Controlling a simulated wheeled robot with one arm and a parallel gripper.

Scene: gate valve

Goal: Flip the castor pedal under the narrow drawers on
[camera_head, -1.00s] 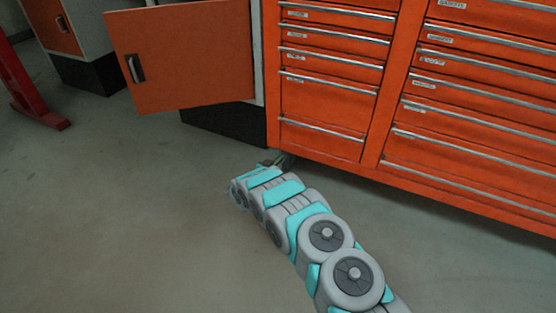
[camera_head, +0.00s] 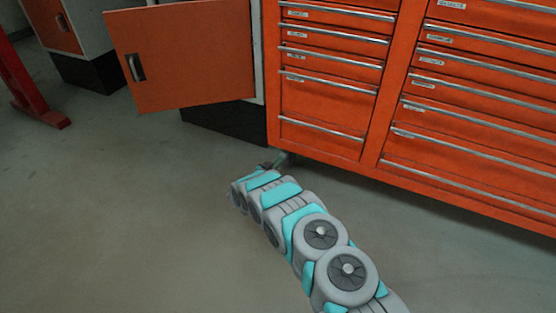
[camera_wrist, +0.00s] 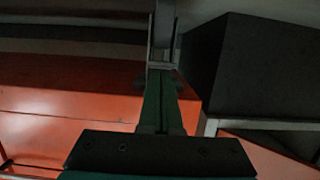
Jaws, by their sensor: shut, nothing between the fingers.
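The narrow drawers (camera_head: 328,97) are the left column of the orange tool cabinet in the head view. My gripper (camera_head: 281,159) is low near the floor at the cabinet's lower left corner, partly hidden behind my own wrist. In the wrist view my gripper (camera_wrist: 161,75) is shut and points into the dark space by the cabinet's lower edge. The castor and its pedal cannot be made out clearly in either view; the dark gap and my arm hide that spot. I cannot tell whether the fingertips touch the pedal.
The wide drawers (camera_head: 475,130) stand to the right. An orange door (camera_head: 185,58) hangs open at the left, above a black plinth (camera_head: 228,122). The plinth also shows close on the right in the wrist view (camera_wrist: 245,65). A red post foot (camera_head: 45,118) stands far left. The floor at left is clear.

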